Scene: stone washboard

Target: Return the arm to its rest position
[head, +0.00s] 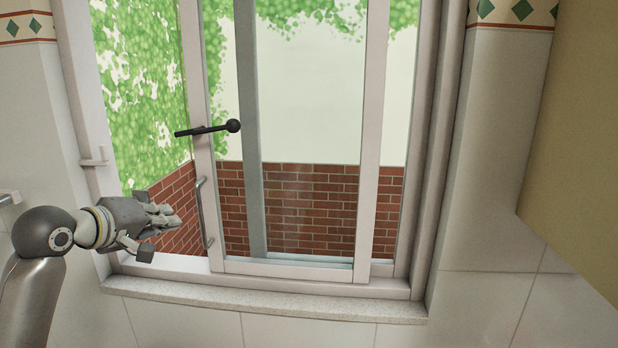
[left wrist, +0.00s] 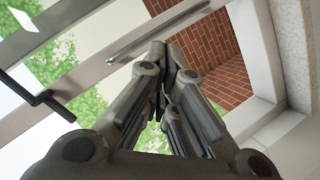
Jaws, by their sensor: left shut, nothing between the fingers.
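My left gripper (head: 160,230) is in front of the lower left part of the window in the head view, pointing right. Its fingers are shut with nothing between them. In the left wrist view the left gripper (left wrist: 165,75) fills the middle, its fingers brought together. A metal bar handle (head: 204,212) on the sliding window frame is just right of the fingertips, and a gap shows between them. The handle also shows beyond the fingers in the left wrist view (left wrist: 165,32). My right gripper is not in view.
The sliding window (head: 288,268) has a black lever (head: 208,129) on its left upright. A stone sill (head: 270,309) runs below. A small white catch (head: 95,157) sits on the left frame. A beige panel (head: 580,150) stands at right. Brick wall and greenery lie outside.

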